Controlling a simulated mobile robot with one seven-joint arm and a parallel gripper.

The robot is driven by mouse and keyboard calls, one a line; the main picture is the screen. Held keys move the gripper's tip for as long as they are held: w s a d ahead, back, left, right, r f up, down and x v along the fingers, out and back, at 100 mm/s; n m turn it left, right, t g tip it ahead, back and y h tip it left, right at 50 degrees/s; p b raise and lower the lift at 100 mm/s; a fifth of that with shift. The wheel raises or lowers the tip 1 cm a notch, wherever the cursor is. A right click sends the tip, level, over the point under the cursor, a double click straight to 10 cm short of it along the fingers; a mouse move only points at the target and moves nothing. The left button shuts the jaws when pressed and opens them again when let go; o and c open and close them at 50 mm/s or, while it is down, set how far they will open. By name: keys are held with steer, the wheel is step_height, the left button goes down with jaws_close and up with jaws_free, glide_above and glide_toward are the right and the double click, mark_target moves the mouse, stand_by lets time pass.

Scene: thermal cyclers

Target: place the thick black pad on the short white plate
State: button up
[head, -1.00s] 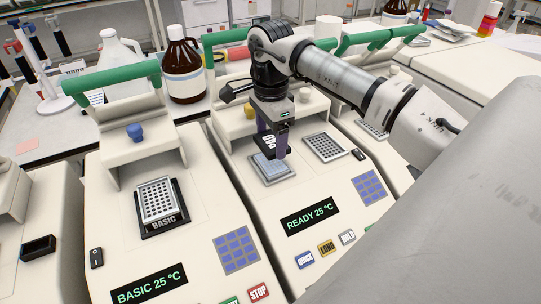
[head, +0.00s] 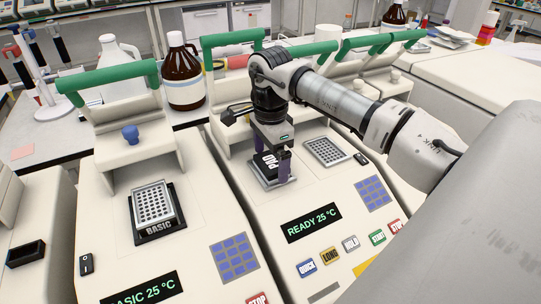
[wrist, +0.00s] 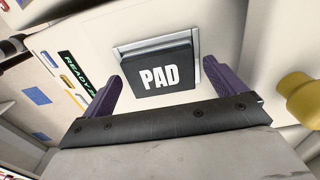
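The thick black pad (head: 264,168) lies flat on the short white plate (head: 281,184) on the middle machine. In the wrist view the pad (wrist: 158,74) shows its PAD lettering and covers most of the plate (wrist: 150,45). The plate's pale rim shows along the pad's top and right sides. My gripper (head: 272,168) is low over the plate. In the wrist view my gripper's (wrist: 160,80) purple fingers stand on either side of the pad with gaps between them and it, so it is open.
Another well block (head: 326,152) sits right of the plate. A yellow knob (wrist: 297,97) is close beside my gripper. Green-handled lids stand behind.

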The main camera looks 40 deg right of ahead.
mark_target(271, 162)
steer(key=shift+r, duration=0.15)
step_height(271, 162, up, 12)
steer(key=p, duration=0.7)
stand_by(1.0)
